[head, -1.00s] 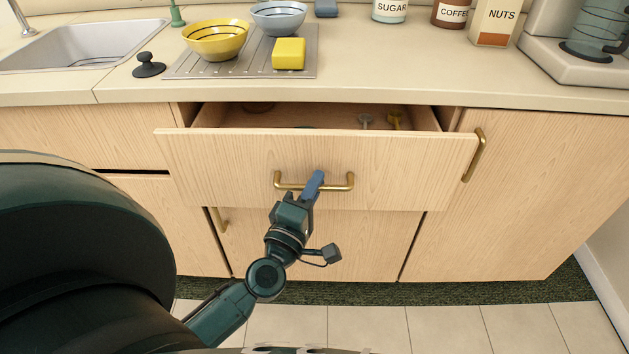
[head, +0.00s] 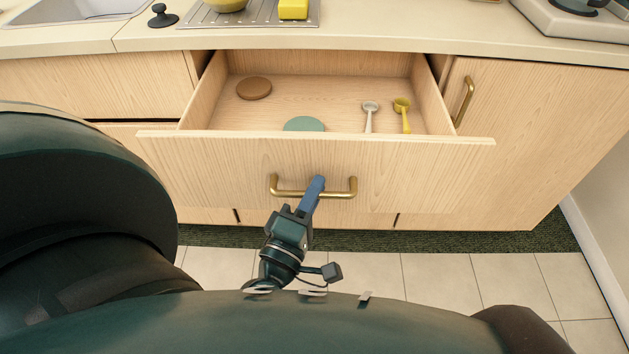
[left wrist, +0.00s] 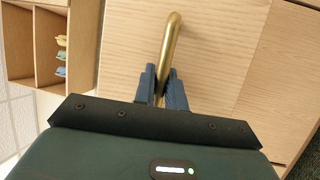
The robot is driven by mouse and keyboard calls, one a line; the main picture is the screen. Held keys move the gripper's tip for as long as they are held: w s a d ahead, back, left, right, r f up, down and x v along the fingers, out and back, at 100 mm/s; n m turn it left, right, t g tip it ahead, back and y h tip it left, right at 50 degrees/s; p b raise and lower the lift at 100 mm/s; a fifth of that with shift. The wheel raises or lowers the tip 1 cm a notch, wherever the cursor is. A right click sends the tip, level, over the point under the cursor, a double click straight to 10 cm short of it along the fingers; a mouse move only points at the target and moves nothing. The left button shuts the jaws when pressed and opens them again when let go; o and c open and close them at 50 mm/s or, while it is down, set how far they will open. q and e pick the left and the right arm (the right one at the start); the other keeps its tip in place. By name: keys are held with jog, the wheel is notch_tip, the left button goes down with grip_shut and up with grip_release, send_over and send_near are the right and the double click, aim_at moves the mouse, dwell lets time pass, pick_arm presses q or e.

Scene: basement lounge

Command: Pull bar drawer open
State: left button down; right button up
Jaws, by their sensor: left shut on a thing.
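The wooden bar drawer (head: 420,172) stands pulled well out from under the counter, its inside in view. Its brass bar handle (head: 342,193) runs across the front panel. My left gripper (head: 314,190) is shut on the handle, near its middle. In the left wrist view the blue fingers of this gripper (left wrist: 161,90) sit on both sides of the brass handle (left wrist: 171,38). In the drawer lie a brown disc (head: 254,89), a green disc (head: 304,124), a grey scoop (head: 369,112) and a yellow scoop (head: 403,110). My right gripper is not in view.
The counter (head: 400,32) above holds a drying tray (head: 260,18), a yellow sponge (head: 293,9) and a black stopper (head: 162,16). A cupboard door with a brass handle (head: 464,102) is at the right. Tiled floor (head: 440,275) lies in front.

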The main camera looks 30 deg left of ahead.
pick_arm(q)
jog(key=shift+s+d, duration=0.1)
jog(key=shift+s, duration=0.05)
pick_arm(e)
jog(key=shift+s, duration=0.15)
pick_arm(q)
jog(key=c, duration=1.8)
grip_release()
jog(key=shift+o, duration=0.3)
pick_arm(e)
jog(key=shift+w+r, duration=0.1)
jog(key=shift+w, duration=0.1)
